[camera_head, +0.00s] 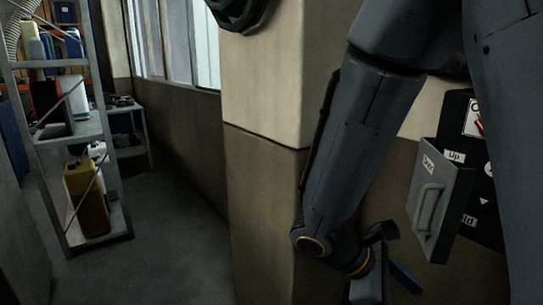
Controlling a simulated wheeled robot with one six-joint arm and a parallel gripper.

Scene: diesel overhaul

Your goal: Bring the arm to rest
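My arm hangs down from the top right, dark grey with orange rings at its lower joints. My gripper (372,284) is at the bottom edge, in front of the wall, and is partly cut off by the frame. Its fingertips are not clear, so I cannot tell whether it is open or shut. A dark blue bar (406,278) shows just right of it; I cannot tell whether it belongs to the gripper.
A wall corner (263,170), cream above and brown below, stands close behind my arm. A grey panel with a handle (430,205) stands out at right. A metal shelf (85,130) with bottles and a yellow jug (87,198) is at left. The floor (165,235) between is clear.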

